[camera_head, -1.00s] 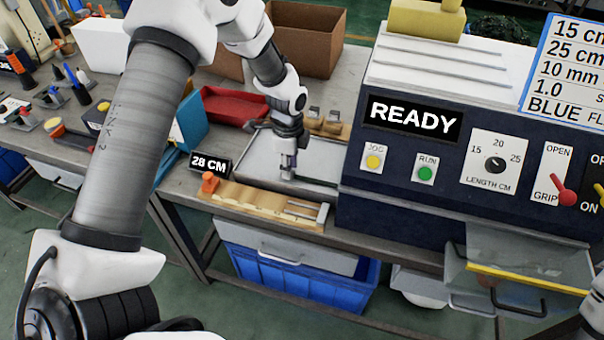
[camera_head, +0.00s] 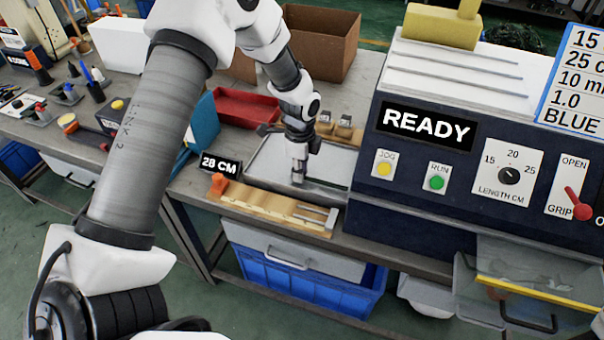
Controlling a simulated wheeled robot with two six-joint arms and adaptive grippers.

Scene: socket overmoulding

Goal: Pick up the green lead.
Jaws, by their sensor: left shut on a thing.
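My left gripper (camera_head: 298,179) points down at the front part of a grey metal tray, left of the machine. It is shut on a thin dark green strand, which looks like the green lead (camera_head: 326,186). The lead runs right from the fingertips, low along the tray's front edge towards the machine. The fingers hide part of it, and I cannot tell whether it is clear of the tray. My right gripper is not in view.
A wooden gauge board (camera_head: 268,208) with an orange stop and a "28 CM" sign (camera_head: 221,165) lies in front of the tray. The dark blue machine (camera_head: 400,218) showing READY stands at right. A red bin (camera_head: 247,108) and a cardboard box (camera_head: 321,42) are behind.

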